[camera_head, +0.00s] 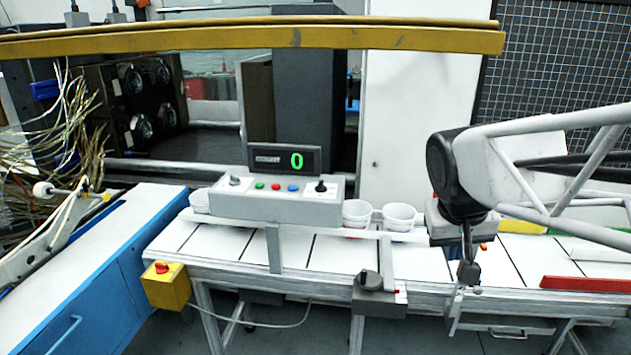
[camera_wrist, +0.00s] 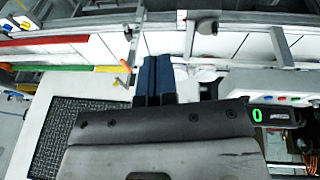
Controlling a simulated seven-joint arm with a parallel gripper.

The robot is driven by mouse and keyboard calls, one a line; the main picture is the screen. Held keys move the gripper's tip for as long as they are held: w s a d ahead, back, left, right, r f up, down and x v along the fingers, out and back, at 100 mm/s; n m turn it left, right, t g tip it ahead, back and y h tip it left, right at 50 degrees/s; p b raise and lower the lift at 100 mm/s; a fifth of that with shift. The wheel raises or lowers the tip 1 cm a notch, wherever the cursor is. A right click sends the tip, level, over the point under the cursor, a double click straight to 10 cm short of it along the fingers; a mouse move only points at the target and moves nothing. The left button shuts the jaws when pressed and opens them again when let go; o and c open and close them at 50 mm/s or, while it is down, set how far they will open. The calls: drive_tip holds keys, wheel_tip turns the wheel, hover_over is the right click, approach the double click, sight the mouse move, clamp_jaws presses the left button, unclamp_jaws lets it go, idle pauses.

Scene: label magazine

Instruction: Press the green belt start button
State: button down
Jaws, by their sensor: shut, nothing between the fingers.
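The green button (camera_head: 260,185) is on the sloped top of a grey control box (camera_head: 240,205), left of a red button (camera_head: 276,187) and a blue button (camera_head: 293,188). The box, with its row of small buttons, also shows at the right of the wrist view (camera_wrist: 240,83). My gripper (camera_head: 468,275) hangs over the conveyor's front side, well to the right of the box and apart from the button. In the wrist view its two dark blue fingers (camera_wrist: 155,62) are together, with nothing between them.
A display (camera_head: 284,160) reading a green 0 stands behind the buttons. White cups (camera_head: 398,217) stand between box and arm. A yellow box with a red knob (camera_head: 163,268) hangs at the conveyor's left end. A yellow beam (camera_head: 250,38) crosses above.

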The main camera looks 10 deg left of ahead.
drive_tip(key=w+a+r+n+t+h, duration=0.1)
drive_tip(key=w+a+r, duration=0.1)
drive_tip(key=w+a, duration=0.35)
drive_tip(key=w+a+r, duration=0.2)
drive_tip(key=w+a, duration=0.1)
drive_tip(key=w, duration=0.5)
drive_tip(key=n+t, duration=0.3)
drive_tip(key=t, duration=0.2)
hover_over(257, 184)
drive_tip(key=shift+f, duration=0.95)
drive_tip(key=shift+f, duration=0.2)
drive_tip(key=shift+f, duration=4.2)
